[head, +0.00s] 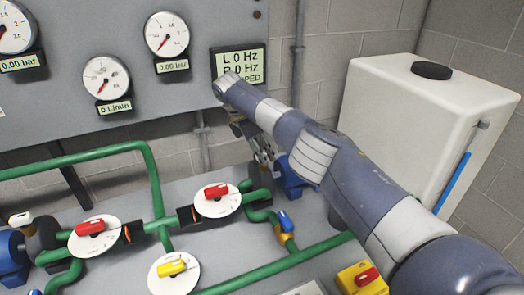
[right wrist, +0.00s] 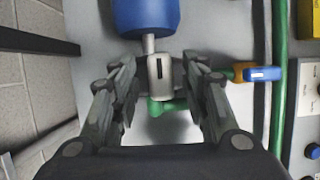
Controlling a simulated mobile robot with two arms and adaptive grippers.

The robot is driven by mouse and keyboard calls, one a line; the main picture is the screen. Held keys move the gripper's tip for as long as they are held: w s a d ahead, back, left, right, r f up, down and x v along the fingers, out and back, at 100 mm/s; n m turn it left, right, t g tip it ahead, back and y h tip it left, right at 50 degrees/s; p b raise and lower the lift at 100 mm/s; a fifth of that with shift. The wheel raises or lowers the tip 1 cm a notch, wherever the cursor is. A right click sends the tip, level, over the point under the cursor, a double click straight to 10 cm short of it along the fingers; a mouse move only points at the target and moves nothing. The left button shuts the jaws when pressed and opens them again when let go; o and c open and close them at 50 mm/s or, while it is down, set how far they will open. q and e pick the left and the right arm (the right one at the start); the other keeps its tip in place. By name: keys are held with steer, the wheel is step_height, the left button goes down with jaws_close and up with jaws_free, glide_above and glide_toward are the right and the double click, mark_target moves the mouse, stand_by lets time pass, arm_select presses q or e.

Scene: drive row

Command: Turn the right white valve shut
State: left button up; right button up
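The right white valve (right wrist: 160,75) shows in the right wrist view, below a blue pump (right wrist: 146,15). Its handle lies lengthwise in line with the pump's shaft. In the head view my right gripper and forearm hide it. My right gripper (right wrist: 160,80) is open, with one finger on each side of the handle and a visible gap on both sides. In the head view my right gripper (head: 262,150) points down beside the blue pump (head: 290,182). Another white valve handle (head: 20,219) is at the far left. My left gripper is not in view.
Green pipes (head: 150,175) carry red valves (head: 217,191) and (head: 90,227), and a yellow valve (head: 172,268). A small blue-handled valve (head: 284,220) is close to my right gripper; it also shows right of the fingers (right wrist: 262,74). A white tank (head: 415,130) stands right.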

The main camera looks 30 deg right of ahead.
steer(key=shift+a+r, duration=0.1)
steer(key=shift+r, duration=0.05)
steer(key=v, duration=1.1)
steer(key=shift+r, duration=0.35)
